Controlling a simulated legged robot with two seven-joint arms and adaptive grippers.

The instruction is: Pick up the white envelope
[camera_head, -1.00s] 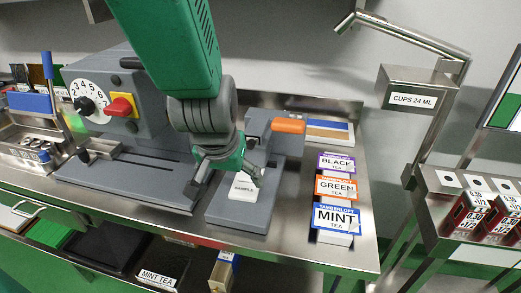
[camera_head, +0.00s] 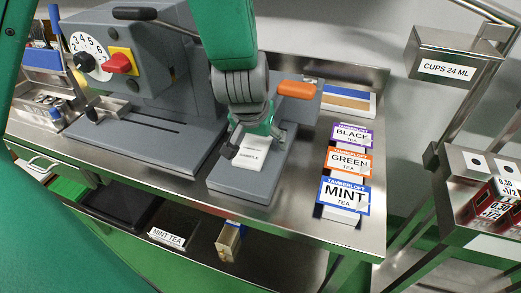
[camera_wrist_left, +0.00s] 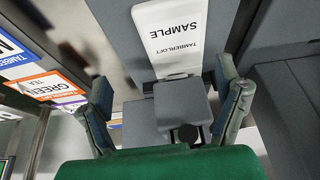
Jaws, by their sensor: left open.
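The white envelope (camera_head: 254,158), printed SAMPLE, lies on the grey base plate of the small press with the orange handle. Its upper part is partly hidden by my gripper in the head view. In the left wrist view the envelope (camera_wrist_left: 172,38) shows at the top, beyond the fingertips, with its print upside down. My left gripper (camera_head: 252,146) is open above the envelope's upper end. In the left wrist view my left gripper's (camera_wrist_left: 168,95) fingers stand wide apart with nothing held between them. My right gripper is not in view.
The press's orange handle (camera_head: 297,90) is right of my gripper. A grey machine with a dial (camera_head: 90,55) stands left. Tea boxes, black, green and mint (camera_head: 345,197), line the right side of the steel table. A cups box (camera_head: 450,72) is farther right.

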